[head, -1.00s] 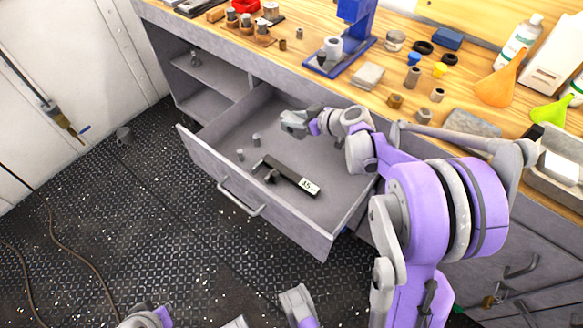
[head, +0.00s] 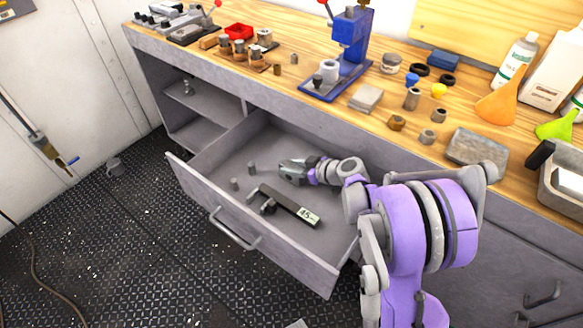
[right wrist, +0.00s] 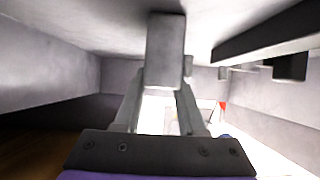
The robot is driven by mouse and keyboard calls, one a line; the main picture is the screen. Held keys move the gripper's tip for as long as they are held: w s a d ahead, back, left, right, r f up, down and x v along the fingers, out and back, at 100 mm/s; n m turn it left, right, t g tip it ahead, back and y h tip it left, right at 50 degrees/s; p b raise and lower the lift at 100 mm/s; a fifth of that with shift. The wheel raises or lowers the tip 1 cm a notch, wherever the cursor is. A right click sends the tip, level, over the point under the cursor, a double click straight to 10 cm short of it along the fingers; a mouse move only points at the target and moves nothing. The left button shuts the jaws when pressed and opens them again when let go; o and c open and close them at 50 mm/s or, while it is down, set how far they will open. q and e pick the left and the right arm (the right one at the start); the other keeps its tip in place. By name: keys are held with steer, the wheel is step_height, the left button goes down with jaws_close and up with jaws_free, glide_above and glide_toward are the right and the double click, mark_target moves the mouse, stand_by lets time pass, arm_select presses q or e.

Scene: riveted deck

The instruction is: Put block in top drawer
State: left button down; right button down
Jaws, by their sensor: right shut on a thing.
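The top drawer (head: 255,235) of the bench is pulled open. My right gripper (head: 284,172) is low inside it, above the drawer floor. In the right wrist view, my right gripper's fingers (right wrist: 160,105) are shut on a grey rectangular block (right wrist: 165,50). The block's far end is close to the drawer floor; I cannot tell whether it touches. In the head view the block is hard to make out at the fingertips. My left gripper is not in view.
A black caliper (head: 288,205) lies in the drawer near the gripper; its dark bar (right wrist: 265,40) shows in the right wrist view. Two small grey cylinders (head: 235,184) stand left of it. The bench top (head: 300,105) above is crowded with tools, bottles and funnels.

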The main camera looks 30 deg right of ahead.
steer(key=shift+c, duration=2.4)
jaws_free()
steer(key=shift+r, duration=0.15)
steer(key=p+v, duration=0.3)
steer(key=v, duration=0.9)
